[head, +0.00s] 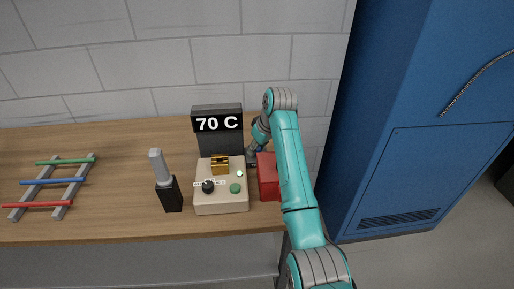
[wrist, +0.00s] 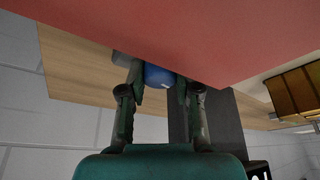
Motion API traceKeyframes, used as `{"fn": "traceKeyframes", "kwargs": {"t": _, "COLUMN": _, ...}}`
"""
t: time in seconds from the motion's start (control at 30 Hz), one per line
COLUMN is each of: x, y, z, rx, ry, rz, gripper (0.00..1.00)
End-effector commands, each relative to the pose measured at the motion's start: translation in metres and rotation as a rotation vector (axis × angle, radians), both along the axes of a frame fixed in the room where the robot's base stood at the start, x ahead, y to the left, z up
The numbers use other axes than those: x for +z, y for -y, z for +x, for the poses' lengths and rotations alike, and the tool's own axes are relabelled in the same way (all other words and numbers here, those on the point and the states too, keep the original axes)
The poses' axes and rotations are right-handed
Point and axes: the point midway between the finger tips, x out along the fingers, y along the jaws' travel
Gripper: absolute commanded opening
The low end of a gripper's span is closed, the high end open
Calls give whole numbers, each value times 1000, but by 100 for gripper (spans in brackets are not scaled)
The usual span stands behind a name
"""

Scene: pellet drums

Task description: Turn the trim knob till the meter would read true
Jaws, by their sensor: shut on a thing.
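A meter with a black display (head: 218,123) reads "70 C" and stands at the back of a beige box (head: 221,202) on the bench. The box top bears a black knob (head: 208,186) with a white label strip, a green button (head: 236,188) and a brass block (head: 220,165), which also shows in the wrist view (wrist: 296,92). My gripper (wrist: 160,80) is shut on a blue round knob (wrist: 157,75) beside a red block. In the head view the red block and my arm mostly hide the gripper and the knob. I cannot read any knob marking.
The red block (head: 267,178) stands right of the beige box, close to my arm; its red face fills the top of the wrist view (wrist: 220,30). A black holder (head: 171,195) with a grey handle and a rack with coloured rods (head: 52,183) stand left. A blue cabinet (head: 415,120) is at right.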

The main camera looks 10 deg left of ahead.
Motion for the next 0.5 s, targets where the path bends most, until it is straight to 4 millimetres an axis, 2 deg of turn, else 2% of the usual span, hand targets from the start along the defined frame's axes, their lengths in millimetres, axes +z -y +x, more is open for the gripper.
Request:
{"fn": "traceKeyframes", "kwargs": {"t": 0.3, "x": 0, "y": 1, "z": 1, "rx": 204, "ry": -2, "rz": -1, "gripper": 0}}
{"fn": "traceKeyframes", "kwargs": {"t": 0.5, "x": 0, "y": 1, "z": 1, "rx": 255, "ry": -1, "rz": 0, "gripper": 0}}
